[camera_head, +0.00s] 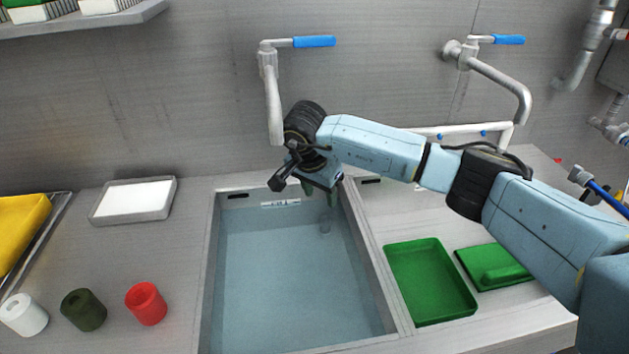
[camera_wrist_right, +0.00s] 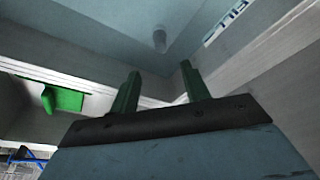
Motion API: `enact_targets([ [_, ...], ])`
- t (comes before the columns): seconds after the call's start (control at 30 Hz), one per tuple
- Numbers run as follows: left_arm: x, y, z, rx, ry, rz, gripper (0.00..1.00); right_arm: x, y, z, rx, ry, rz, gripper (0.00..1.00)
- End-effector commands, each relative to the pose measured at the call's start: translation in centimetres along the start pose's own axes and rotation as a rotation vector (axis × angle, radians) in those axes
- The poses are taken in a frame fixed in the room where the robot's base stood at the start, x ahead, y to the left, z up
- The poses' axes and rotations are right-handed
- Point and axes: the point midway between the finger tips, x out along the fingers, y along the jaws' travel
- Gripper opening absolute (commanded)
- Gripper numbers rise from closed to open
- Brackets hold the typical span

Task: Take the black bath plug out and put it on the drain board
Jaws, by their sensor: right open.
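My right gripper (camera_head: 320,197) is above the far right corner of the water-filled basin (camera_head: 209,290). Its two green fingers are apart with nothing between them, as the right wrist view (camera_wrist_right: 160,75) also shows. A small grey upright shape (camera_head: 325,223) shows dimly in the water below the fingers; it also appears in the right wrist view (camera_wrist_right: 159,40), apart from the fingertips. I cannot tell whether it is the bath plug, and no clearly black plug shows. The steel drain board (camera_head: 405,222) lies right of the basin. My left gripper is out of view.
A green tray (camera_head: 430,283) and a green lidded piece (camera_head: 493,267) lie right of the basin. A tap (camera_head: 272,95) with a blue lever stands close behind my right gripper. Red (camera_head: 146,303), dark green (camera_head: 83,309) and white (camera_head: 22,314) cylinders stand at left.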

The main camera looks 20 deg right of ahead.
Motion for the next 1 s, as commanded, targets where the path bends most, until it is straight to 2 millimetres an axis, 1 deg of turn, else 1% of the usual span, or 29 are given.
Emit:
enact_targets([
  [0.03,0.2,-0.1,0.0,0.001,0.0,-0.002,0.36,1.2,0.1,0.1,0.0,-0.001,0.003,0.47],
  [0.2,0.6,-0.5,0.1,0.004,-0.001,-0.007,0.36,4.6,0.1,0.1,0.001,-0.002,0.003,0.47],
  [0.3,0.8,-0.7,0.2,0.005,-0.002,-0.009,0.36,6.3,0.1,0.1,0.001,-0.001,0.003,0.47],
  [0.43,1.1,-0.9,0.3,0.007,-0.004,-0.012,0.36,7.9,0.0,0.1,0.0,-0.002,0.001,0.47],
  [0.6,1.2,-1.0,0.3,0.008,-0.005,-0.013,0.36,8.9,0.0,0.0,0.0,0.0,0.001,0.47],
  [0.9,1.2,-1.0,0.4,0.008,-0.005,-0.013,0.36,9.0,0.0,0.0,-0.001,0.0,0.0,0.47],
  [1.0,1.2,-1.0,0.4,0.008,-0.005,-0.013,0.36,9.0,0.0,0.0,-0.001,0.0,0.0,0.33],
])
